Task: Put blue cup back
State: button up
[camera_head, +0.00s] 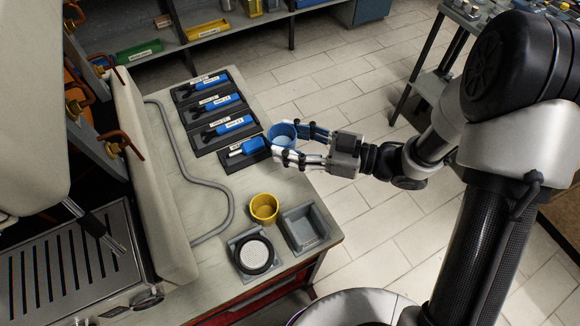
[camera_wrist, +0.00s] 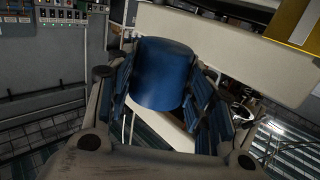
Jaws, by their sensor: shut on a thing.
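The blue cup (camera_head: 282,133) is held between the two fingers of my gripper (camera_head: 284,141). It is above the right edge of the counter, in front of the nearest tool slot. In the wrist view the blue cup (camera_wrist: 163,74) fills the middle, with the gripper fingers (camera_wrist: 164,100) on both sides of it. Two square grey holders stand at the counter's near right corner. The right holder (camera_head: 305,229) is empty. The left holder (camera_head: 243,262) has a round dark-rimmed mesh piece in it.
A yellow cup (camera_head: 264,208) stands on the counter just behind the holders. A grey hose (camera_head: 208,183) curves across the counter (camera_head: 180,215). A beige machine (camera_head: 140,180) stands at left.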

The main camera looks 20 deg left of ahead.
aim_at(291, 172)
notch_tip(291, 172, down, 8)
jog(key=b, duration=0.2)
jog(key=shift+f+b, duration=0.25)
jog(key=shift+b, duration=0.05)
jog(key=shift+f, duration=0.2)
jog(key=o, duration=1.1)
jog(key=shift+o, duration=0.2)
